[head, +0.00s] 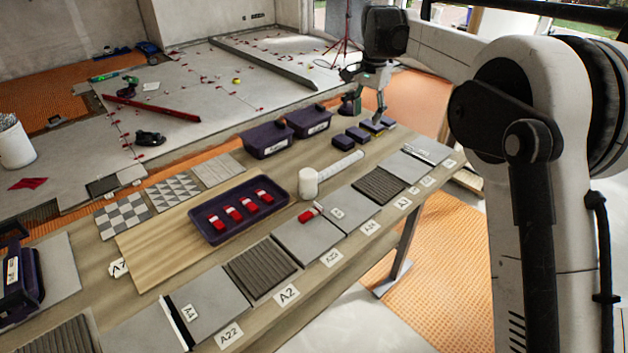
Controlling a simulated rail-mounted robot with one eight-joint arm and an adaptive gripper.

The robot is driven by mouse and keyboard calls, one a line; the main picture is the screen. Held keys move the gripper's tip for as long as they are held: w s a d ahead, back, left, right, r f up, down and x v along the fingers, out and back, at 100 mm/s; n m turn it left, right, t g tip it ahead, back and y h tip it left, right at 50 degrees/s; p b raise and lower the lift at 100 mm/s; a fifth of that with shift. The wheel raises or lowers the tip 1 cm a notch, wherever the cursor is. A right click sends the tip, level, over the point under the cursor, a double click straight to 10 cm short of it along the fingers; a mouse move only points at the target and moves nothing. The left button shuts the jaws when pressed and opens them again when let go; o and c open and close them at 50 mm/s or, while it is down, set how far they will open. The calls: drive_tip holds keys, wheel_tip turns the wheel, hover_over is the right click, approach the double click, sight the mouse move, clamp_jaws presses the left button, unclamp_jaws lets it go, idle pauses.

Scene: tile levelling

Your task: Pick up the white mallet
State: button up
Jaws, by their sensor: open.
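The white mallet (309,182) lies on the wooden workbench (160,244), between the dark tray and the row of tiles. Its thick head is at the left end and its pale handle (346,163) points up and to the right. My gripper (379,108) is open, above the far right part of the bench, near some small dark blocks. It is apart from the mallet, beyond the handle's end. Its fingertips are small and partly hard to make out.
A dark tray (212,231) with several red-and-white pieces sits left of the mallet. Grey tiles (306,241) with labels line the near edge. Two dark bins (267,151) and several small dark blocks (357,135) stand at the back. My arm fills the right side.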

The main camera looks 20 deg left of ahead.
drive_tip(key=g, duration=0.1)
hover_over(329, 169)
wheel_tip(329, 169, down, 10)
drive_tip(key=r, duration=0.1)
drive_tip(key=shift+m+h, duration=0.3)
drive_tip(key=shift+m, duration=0.1)
drive_tip(key=f, duration=0.9)
drive_tip(key=shift+w+d+f+b, duration=0.1)
drive_tip(key=shift+w+d+b, duration=0.1)
drive_tip(key=shift+b, duration=0.15)
drive_tip(key=shift+s+a+f+b, duration=0.1)
drive_tip(key=shift+f+b, duration=0.1)
drive_tip(key=shift+f, duration=1.15)
drive_tip(key=shift+s+a+f+b, duration=0.1)
drive_tip(key=shift+f+b, duration=0.05)
drive_tip(key=shift+f, duration=1.15)
clamp_jaws()
